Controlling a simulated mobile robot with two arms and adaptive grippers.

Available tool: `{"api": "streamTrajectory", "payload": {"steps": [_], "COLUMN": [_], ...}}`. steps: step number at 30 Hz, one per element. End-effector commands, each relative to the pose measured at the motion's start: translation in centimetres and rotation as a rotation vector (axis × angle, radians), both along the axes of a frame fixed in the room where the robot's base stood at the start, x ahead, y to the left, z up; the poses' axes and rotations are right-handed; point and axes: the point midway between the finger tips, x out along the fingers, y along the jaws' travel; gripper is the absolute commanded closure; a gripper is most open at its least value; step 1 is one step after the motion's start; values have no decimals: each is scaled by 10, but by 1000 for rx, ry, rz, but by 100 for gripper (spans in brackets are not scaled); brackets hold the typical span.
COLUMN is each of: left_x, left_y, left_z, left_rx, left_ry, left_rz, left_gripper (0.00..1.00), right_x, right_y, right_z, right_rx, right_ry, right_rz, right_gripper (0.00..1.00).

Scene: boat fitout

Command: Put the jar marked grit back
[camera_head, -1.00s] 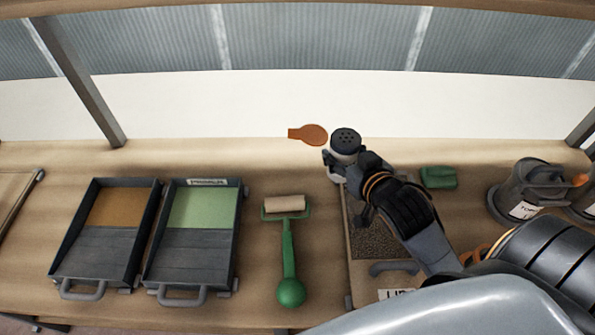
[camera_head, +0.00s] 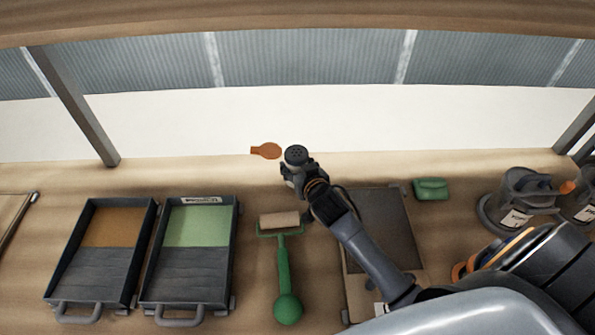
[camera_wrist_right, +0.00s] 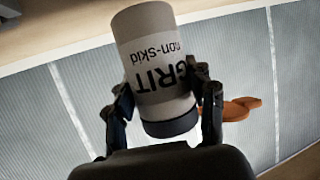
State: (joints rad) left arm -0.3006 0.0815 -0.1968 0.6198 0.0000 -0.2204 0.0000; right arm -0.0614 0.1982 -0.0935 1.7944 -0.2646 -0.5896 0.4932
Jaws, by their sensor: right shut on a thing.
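The grit jar has a dark perforated lid (camera_head: 297,154) in the head view. In the right wrist view the white grit jar (camera_wrist_right: 155,65) shows the words "GRIT non-skid". My right gripper (camera_head: 297,172) is shut around its sides, and the gripper fingers also show in the right wrist view (camera_wrist_right: 163,100). The jar is near the back edge of the bench, just right of an orange-brown paddle-shaped piece (camera_head: 266,151). I cannot tell whether the jar's base touches anything. My left gripper is out of view.
A grey-topped panel (camera_head: 383,225) lies under my right arm. A green roller (camera_head: 284,265) and two paint trays, one brown (camera_head: 112,227) and one green (camera_head: 198,226), are at left. A green block (camera_head: 431,188) and grey cans (camera_head: 517,194) are at right.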

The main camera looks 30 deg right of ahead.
Motion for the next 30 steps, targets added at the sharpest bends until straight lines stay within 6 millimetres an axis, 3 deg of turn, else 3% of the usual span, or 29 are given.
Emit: {"api": "streamTrajectory", "payload": {"steps": [6,17,18,20,30], "left_x": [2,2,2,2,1], "left_y": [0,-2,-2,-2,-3], "left_z": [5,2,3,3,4], "left_rx": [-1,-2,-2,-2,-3], "left_ry": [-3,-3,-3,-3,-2], "left_rz": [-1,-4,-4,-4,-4], "left_gripper": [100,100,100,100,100], "right_x": [-1,-2,-2,-2,-2], "right_y": [0,0,0,0,0], "right_z": [-23,-28,-29,-29,-27], "right_rx": [0,1,1,1,0], "right_ry": [1,1,4,5,4], "right_rz": [0,1,0,0,0], "right_gripper": [77,77,37,25,23]}}
